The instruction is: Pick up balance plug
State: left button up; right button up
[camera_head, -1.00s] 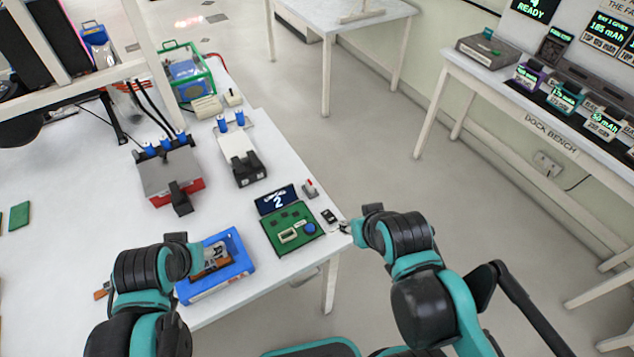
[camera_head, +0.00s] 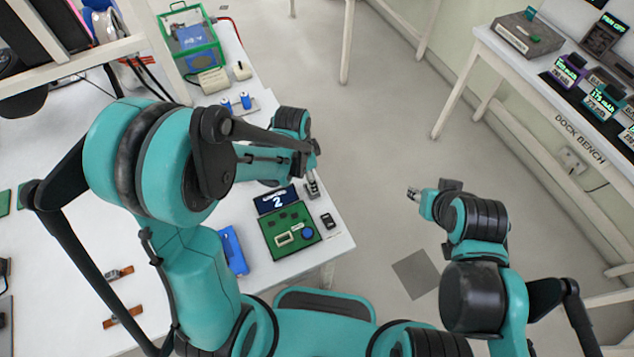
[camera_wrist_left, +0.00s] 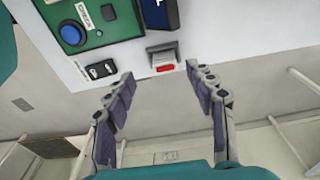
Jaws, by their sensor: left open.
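A small grey piece with a red part (camera_wrist_left: 164,62) lies near the table edge in the left wrist view, and in the head view (camera_head: 312,187) beside the screen marked 2. I cannot tell for sure that it is the balance plug. My left gripper (camera_wrist_left: 162,90) is open and empty, its fingers spread on either side below this piece in the wrist view. In the head view my left gripper (camera_head: 316,160) is over the table's right edge, close to the piece. My right gripper (camera_head: 413,194) is off the table over the floor; its jaws are too small to read.
The green board (camera_head: 278,238) with a blue button, and a small black device (camera_head: 328,220), sit near the piece. A blue tray (camera_head: 233,252) is partly hidden by my left arm. A green-framed bin (camera_head: 192,35) stands behind. The dock bench (camera_head: 560,105) is at right.

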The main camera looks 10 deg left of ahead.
pick_arm(q)
jog(key=f, duration=0.1)
jog(key=w+f+b, duration=0.1)
jog(key=f, duration=0.3)
jog(key=shift+w+d+b, duration=0.15)
jog(key=shift+d+b, duration=0.15)
jog(key=shift+d, duration=0.1)
jog(key=shift+f, duration=0.45)
jog(key=c, duration=1)
